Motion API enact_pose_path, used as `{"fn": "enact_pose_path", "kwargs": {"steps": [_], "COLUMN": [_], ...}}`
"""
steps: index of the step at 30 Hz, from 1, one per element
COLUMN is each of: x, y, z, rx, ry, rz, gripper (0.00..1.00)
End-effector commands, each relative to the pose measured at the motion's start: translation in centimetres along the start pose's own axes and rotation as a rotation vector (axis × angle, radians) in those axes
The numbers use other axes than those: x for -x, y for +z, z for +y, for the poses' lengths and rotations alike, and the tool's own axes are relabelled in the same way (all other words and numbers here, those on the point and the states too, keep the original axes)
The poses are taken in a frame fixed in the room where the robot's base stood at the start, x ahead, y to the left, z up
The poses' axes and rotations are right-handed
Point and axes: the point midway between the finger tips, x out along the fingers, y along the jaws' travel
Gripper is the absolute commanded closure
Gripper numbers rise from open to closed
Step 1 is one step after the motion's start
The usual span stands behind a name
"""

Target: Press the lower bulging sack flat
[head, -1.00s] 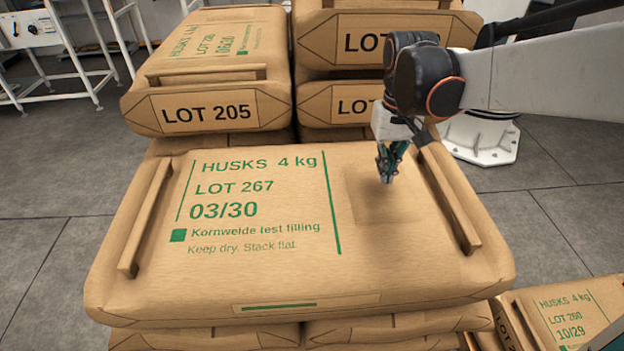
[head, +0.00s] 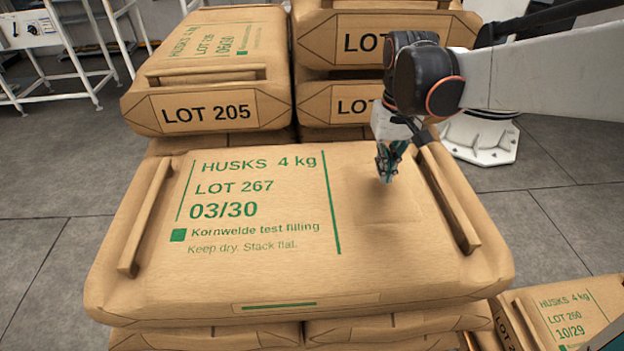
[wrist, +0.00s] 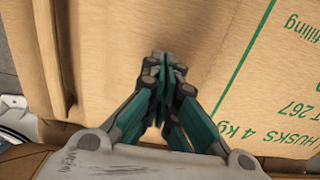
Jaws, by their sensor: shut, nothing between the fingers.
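The lower sack, marked LOT 267 (head: 270,265), lies in front on other sacks, its printed top face up with a raised handle strip near each side. My gripper (head: 387,178) points down at the right part of its top, between the green line and the right strip. The fingers are shut and empty, with the tips at or just over the surface; I cannot tell if they touch. A faint shaded patch shows around the tips. In the wrist view my gripper (wrist: 165,65) is above the same sack (wrist: 225,60), with its print on the right.
A higher sack marked LOT 205 (head: 205,110) stands behind left, and stacked sacks (head: 345,60) stand behind right, close to my wrist. Another sack (head: 565,315) lies lower at the front right. A white frame (head: 70,50) stands back left.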

Motion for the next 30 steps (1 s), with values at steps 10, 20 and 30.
{"fn": "enact_pose_path", "kwargs": {"steps": [10,20,30], "x": [0.0,-0.4,-1.0], "y": [0.0,0.0,0.0], "z": [0.0,0.0,0.0], "rx": [0.000,0.000,0.000], "ry": [0.000,0.000,0.000], "rz": [0.000,0.000,0.000], "gripper": [1.00,1.00,1.00]}}
